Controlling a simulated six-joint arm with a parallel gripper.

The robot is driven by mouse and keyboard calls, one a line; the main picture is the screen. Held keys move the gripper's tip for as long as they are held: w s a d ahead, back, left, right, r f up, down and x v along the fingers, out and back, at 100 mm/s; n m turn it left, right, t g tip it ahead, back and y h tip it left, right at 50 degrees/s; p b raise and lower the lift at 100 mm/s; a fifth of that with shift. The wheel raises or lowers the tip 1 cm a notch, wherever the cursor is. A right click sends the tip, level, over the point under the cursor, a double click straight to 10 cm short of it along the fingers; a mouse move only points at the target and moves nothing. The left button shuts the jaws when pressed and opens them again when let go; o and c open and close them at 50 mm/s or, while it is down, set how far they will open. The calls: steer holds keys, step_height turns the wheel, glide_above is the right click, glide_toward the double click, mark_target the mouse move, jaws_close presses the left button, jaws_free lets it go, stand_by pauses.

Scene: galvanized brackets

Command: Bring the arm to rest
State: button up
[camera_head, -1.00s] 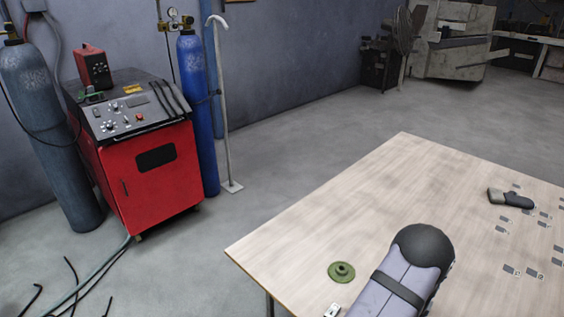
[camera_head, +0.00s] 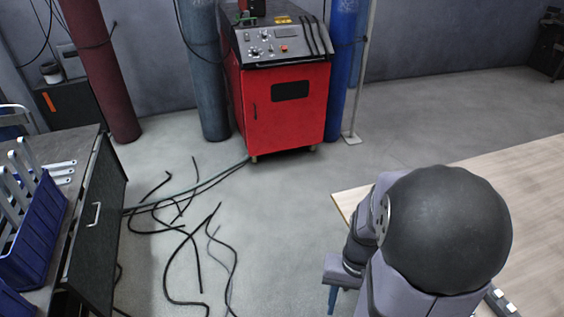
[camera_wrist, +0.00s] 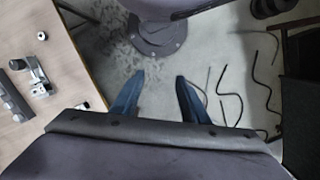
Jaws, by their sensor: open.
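In the wrist view my gripper (camera_wrist: 160,76) shows two blue fingers spread apart with a clear gap between them. Nothing is held. Below the fingers lies bare grey floor, off the table's edge. In the head view my folded arm fills the lower right, its dark rounded joint in front of the table (camera_head: 545,165). A small blue finger part of my gripper (camera_head: 333,298) shows low beside the table's near-left corner; the rest of it is hidden.
Black hoses (camera_head: 200,250) lie loose on the floor, left of my arm. A dark cabinet (camera_head: 95,215) with a blue bin (camera_head: 35,240) stands at far left. A red welding machine (camera_head: 290,110) stands behind. Small metal parts (camera_wrist: 38,75) lie on the table in the wrist view.

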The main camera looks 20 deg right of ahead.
steer(key=w+a+r+n+t+h, duration=0.1)
steer(key=w+a+r+n, duration=0.15)
steer(key=a, duration=0.25)
steer(key=w+a+r+n+t, duration=0.1)
steer(key=w+a+n, duration=0.2)
steer(key=a, duration=0.1)
step_height(320, 180, down, 31)
steer(key=b, duration=3.1)
steer(key=shift+r, duration=0.15)
steer(key=shift+r, duration=0.1)
